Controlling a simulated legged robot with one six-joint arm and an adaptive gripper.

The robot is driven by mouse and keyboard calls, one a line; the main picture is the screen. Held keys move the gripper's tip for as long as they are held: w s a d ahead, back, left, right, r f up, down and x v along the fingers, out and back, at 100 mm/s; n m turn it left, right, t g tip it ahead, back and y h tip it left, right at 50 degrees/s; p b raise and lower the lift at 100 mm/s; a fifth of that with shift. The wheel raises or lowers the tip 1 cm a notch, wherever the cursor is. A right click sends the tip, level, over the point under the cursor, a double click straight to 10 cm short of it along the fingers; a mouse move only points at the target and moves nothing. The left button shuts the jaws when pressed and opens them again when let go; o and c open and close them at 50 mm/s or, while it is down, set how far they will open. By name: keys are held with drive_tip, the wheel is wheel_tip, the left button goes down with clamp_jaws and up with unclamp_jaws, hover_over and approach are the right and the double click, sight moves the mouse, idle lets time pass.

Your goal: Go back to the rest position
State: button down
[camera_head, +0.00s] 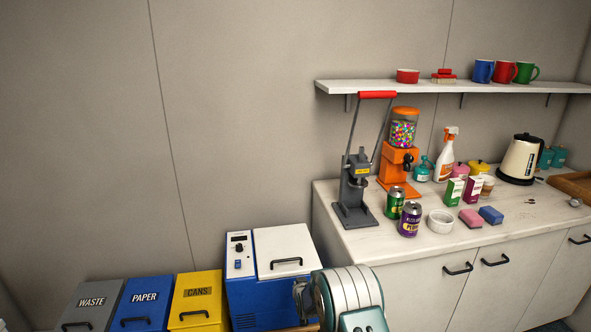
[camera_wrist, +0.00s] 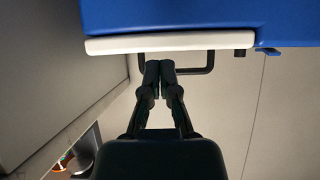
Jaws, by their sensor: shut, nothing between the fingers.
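My gripper (camera_wrist: 160,72) shows in the wrist view, its two dark fingers together and empty. The fingertips lie in front of the white lid edge and black handle (camera_wrist: 208,62) of a blue box. I cannot tell from this view whether they touch the handle. The blue and white box with a control panel stands on the floor left of the counter in the head view, and its lid (camera_head: 287,243) is shut.
Waste (camera_head: 92,300), paper (camera_head: 147,291) and cans (camera_head: 197,290) bins stand left, lids shut. The counter (camera_head: 400,250) carries a can crusher (camera_head: 355,190), two cans, a bowl (camera_head: 440,221), a candy dispenser (camera_head: 400,150) and a kettle (camera_head: 519,160). A shelf (camera_head: 350,86) holds mugs.

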drive_tip(key=s+d+r+g, duration=0.1)
drive_tip(key=s+d+r, duration=0.1)
drive_tip(key=r, duration=0.7)
drive_tip(key=s+d+r, duration=0.3)
drive_tip(key=r, duration=0.6)
drive_tip(key=s+d+r+m+g+h, duration=0.15)
drive_tip(key=s+d+r, duration=0.25)
drive_tip(key=s+r, duration=0.75)
drive_tip(key=s+d+r+g, duration=0.1)
drive_tip(key=s+d+r, duration=0.1)
drive_tip(key=s, duration=0.8)
drive_tip(key=s+d+r+g, duration=0.1)
drive_tip(key=s+d+r, duration=0.1)
drive_tip(key=s, duration=0.9)
drive_tip(key=s+d+r+g, duration=0.1)
drive_tip(key=s+r, duration=0.1)
drive_tip(key=s, duration=0.9)
drive_tip(key=shift+s+d, duration=0.15)
drive_tip(key=shift+d, duration=0.25)
